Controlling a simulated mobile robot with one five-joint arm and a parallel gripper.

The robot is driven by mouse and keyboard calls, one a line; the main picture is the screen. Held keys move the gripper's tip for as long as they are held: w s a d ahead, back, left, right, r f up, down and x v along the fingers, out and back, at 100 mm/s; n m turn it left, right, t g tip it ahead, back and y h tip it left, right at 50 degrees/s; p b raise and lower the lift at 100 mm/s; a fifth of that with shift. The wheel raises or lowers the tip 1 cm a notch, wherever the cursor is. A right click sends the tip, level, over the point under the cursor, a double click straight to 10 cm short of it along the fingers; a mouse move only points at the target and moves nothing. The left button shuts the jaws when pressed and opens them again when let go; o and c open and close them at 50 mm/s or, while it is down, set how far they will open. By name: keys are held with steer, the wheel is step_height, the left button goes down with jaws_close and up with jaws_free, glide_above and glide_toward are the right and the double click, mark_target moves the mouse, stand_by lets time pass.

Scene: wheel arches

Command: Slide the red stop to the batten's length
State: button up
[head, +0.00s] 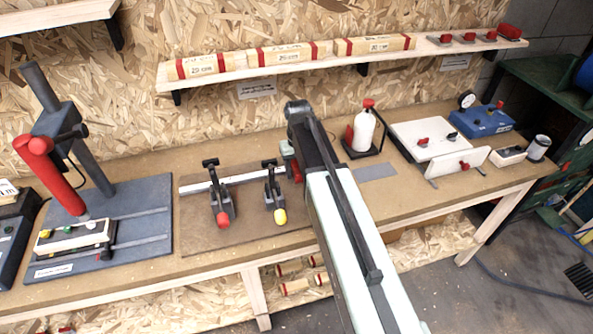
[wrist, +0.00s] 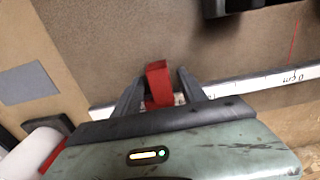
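The red stop (wrist: 158,85) stands upright on a white scale rail (wrist: 255,86) in the wrist view. My gripper (wrist: 161,76) has one dark finger on each side of it, with narrow gaps showing beside the stop near the tips. In the head view the rail (head: 222,180) runs along the back of a brown board, and a bit of red (head: 297,171) shows beside my arm at its right end. My arm hides most of that spot. Wooden battens with red bands lie on the shelf, marked in cm: left (head: 204,65), middle (head: 287,54), right (head: 375,45).
Two toggle clamps, one red-tipped (head: 221,195) and one yellow-tipped (head: 275,190), stand on the board in front of the rail. A press with a red lever (head: 50,172) is at left. A white bottle (head: 364,131) stands right of my arm. More battens (head: 300,286) lie below the bench.

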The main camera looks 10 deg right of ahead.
step_height(320, 180, up, 8)
steer(key=p, duration=0.8)
steer(key=shift+f, duration=0.1)
steer(key=shift+f, duration=0.15)
steer(key=s, duration=0.1)
steer(key=s+f+b, duration=0.2)
steer(key=s, duration=0.1)
steer(key=shift+m, duration=0.4)
steer(key=s, duration=0.7)
steer(key=s+b, duration=0.1)
steer(key=s, duration=0.3)
steer(key=shift+f, duration=0.35)
steer(key=shift+w, duration=0.15)
